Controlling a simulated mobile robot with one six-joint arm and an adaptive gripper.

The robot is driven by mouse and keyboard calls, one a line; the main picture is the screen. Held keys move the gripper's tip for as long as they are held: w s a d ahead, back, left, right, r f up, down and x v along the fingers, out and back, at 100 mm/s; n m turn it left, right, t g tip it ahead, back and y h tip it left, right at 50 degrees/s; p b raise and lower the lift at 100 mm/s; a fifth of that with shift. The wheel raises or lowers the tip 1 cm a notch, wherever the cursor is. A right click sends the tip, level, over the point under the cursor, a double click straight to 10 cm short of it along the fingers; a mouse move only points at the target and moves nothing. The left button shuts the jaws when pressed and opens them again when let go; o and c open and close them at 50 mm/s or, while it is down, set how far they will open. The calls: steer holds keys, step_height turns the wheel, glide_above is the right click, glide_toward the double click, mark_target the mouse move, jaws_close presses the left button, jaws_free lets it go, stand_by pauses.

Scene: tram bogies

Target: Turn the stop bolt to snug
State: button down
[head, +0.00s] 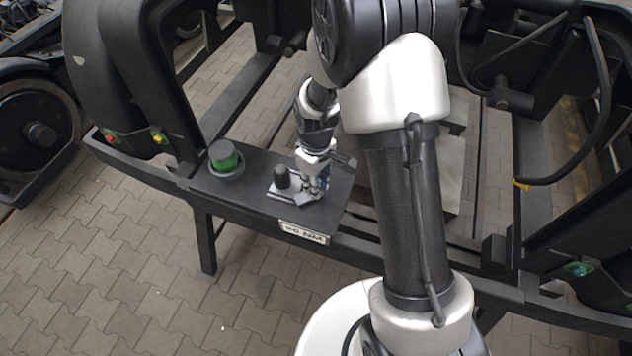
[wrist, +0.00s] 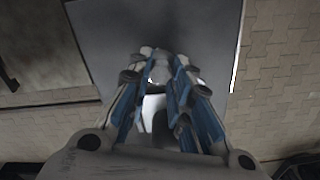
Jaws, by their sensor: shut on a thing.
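My gripper (head: 318,190) points down over the dark plate on the bogie frame, beside a short black post (head: 281,176) on a bright metal base (head: 281,193). In the wrist view, the blue-padded fingers of my gripper (wrist: 159,75) close around a small pale metal piece, which I take to be the stop bolt (wrist: 158,73). Its lower part is hidden, and in the head view the fingers cover it. How far it is turned cannot be seen.
A green-banded knob (head: 225,158) stands on the dark plate (head: 250,184) to the left. A white label (head: 304,233), which seems to read 60 NM, is on its front edge. Frame beams and a black hose (head: 600,110) surround the spot. Paved floor (head: 110,265) is clear at front left.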

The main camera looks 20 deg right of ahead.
steer(key=shift+m, duration=0.4)
steer(key=shift+m+p, duration=0.45)
steer(key=shift+m, duration=1.95)
steer(key=c, duration=1.5)
jaws_free()
steer(key=shift+o, duration=0.2)
steer(key=shift+r, duration=0.15)
step_height(320, 180, up, 12)
